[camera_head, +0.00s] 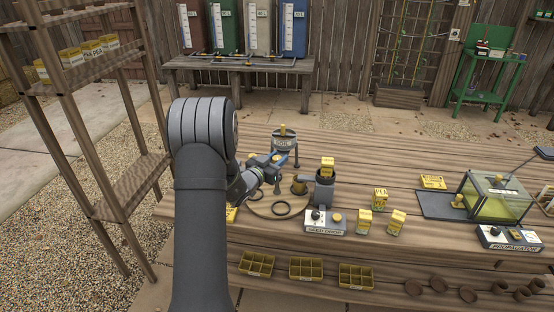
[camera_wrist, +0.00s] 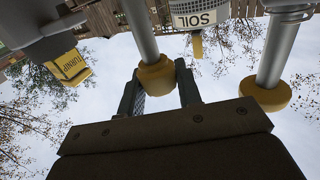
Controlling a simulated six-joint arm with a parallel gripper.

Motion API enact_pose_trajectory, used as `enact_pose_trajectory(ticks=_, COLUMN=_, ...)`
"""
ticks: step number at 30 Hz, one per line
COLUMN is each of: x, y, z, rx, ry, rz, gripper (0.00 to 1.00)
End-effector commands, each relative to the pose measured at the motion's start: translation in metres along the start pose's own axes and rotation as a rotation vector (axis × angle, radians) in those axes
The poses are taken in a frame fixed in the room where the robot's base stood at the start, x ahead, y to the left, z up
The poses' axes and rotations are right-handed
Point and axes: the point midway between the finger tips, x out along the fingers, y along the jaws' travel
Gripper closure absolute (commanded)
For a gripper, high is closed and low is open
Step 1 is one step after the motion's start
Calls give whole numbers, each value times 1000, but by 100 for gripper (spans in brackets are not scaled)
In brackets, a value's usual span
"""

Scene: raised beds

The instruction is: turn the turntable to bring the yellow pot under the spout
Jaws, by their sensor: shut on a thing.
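My gripper (camera_wrist: 158,88) has its two fingers on either side of a round yellow knob (camera_wrist: 157,76) on a grey post and is shut on it. In the head view my gripper (camera_head: 278,160) is small, just in front of the soil hopper (camera_head: 283,141). The hopper also shows in the wrist view (camera_wrist: 203,18). A second post with a yellow knob (camera_wrist: 265,96) stands apart, to the right. A small ochre pot-like thing (camera_head: 299,187) sits right of my gripper; I cannot tell if it is the yellow pot. The turntable and spout cannot be made out clearly.
A dark grey cylinder (camera_head: 324,190) with a yellow packet (camera_head: 327,163) on top stands close to the right. Yellow trays (camera_head: 306,269) line the front.

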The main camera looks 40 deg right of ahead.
Motion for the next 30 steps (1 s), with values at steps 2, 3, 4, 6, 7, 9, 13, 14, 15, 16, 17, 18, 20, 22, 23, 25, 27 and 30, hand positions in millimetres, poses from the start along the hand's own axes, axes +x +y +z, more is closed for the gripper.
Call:
enact_pose_trajectory(ticks=2, x=0, y=-1, z=-1, rx=0, ry=2, rz=18, gripper=91)
enact_pose_trajectory(ticks=3, x=0, y=-1, z=-1, rx=1, ry=2, rz=27, gripper=91)
enact_pose_trajectory(ticks=4, x=0, y=-1, z=-1, rx=1, ry=2, rz=31, gripper=91)
enact_pose_trajectory(ticks=6, x=0, y=-1, z=-1, rx=0, ry=2, rz=40, gripper=91)
enact_pose_trajectory(ticks=7, x=0, y=-1, z=-1, rx=0, ry=2, rz=43, gripper=91)
enact_pose_trajectory(ticks=9, x=0, y=-1, z=-1, rx=0, ry=2, rz=47, gripper=91)
enact_pose_trajectory(ticks=13, x=0, y=0, z=-1, rx=0, ry=2, rz=48, gripper=91)
enact_pose_trajectory(ticks=14, x=0, y=0, z=-1, rx=0, ry=2, rz=48, gripper=91)
enact_pose_trajectory(ticks=15, x=0, y=0, z=-1, rx=0, ry=2, rz=48, gripper=91)
enact_pose_trajectory(ticks=16, x=0, y=0, z=-1, rx=0, ry=2, rz=48, gripper=91)
enact_pose_trajectory(ticks=17, x=0, y=0, z=-1, rx=0, ry=2, rz=48, gripper=91)
enact_pose_trajectory(ticks=18, x=0, y=0, z=-1, rx=1, ry=3, rz=48, gripper=91)
enact_pose_trajectory(ticks=20, x=0, y=0, z=-1, rx=1, ry=3, rz=48, gripper=64)
enact_pose_trajectory(ticks=22, x=0, y=0, z=-1, rx=1, ry=3, rz=48, gripper=51)
enact_pose_trajectory(ticks=23, x=0, y=0, z=-1, rx=1, ry=2, rz=48, gripper=47)
enact_pose_trajectory(ticks=25, x=0, y=0, z=-1, rx=1, ry=2, rz=48, gripper=47)
enact_pose_trajectory(ticks=27, x=0, y=0, z=-1, rx=1, ry=2, rz=48, gripper=47)
enact_pose_trajectory(ticks=30, x=0, y=0, z=-1, rx=1, ry=2, rz=48, gripper=47)
